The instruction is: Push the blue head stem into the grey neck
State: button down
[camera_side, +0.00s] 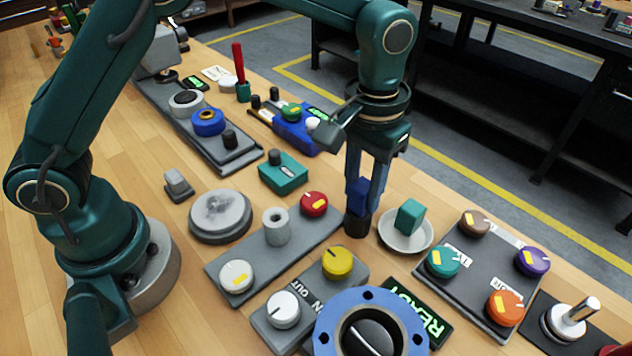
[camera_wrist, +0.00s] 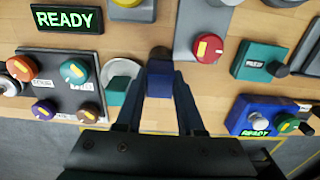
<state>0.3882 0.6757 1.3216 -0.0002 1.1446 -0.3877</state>
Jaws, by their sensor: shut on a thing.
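My gripper (camera_side: 364,192) points down at the right of the long grey plate (camera_side: 235,261) and is shut on the blue head (camera_side: 358,193). In the wrist view the blue head (camera_wrist: 160,80) sits between the two fingers. A black cylinder (camera_side: 357,224) is directly below the head; I cannot tell whether the two touch. The head's stem cannot be made out. The grey neck (camera_side: 277,226) is a short upright tube with an open top on the grey plate, left of my gripper. It stands between a white knob (camera_side: 236,275) and a red knob (camera_side: 314,203).
A white dish (camera_side: 393,239) with a teal block (camera_side: 410,216) stands just right of my gripper. A dark panel (camera_side: 468,287) with several coloured knobs is farther right. A yellow knob (camera_side: 337,262) and a blue flanged ring (camera_side: 333,330) are in front. A teal box (camera_side: 283,173) is behind the neck.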

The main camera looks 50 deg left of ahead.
jog(key=shift+r, duration=0.45)
notch_tip(320, 180, up, 3)
jog(key=shift+f, duration=0.2)
jog(key=a+r, duration=0.6)
jog(key=a, duration=0.4)
jog(key=s+d+r, duration=0.2)
jog(key=s+d, duration=0.1)
jog(key=s, duration=0.7)
jog(key=shift+s, duration=0.3)
jog(key=shift+d+f, duration=0.1)
jog(key=shift+f, duration=0.05)
jog(key=shift+f, duration=2.8)
jog(key=shift+f, duration=2.5)
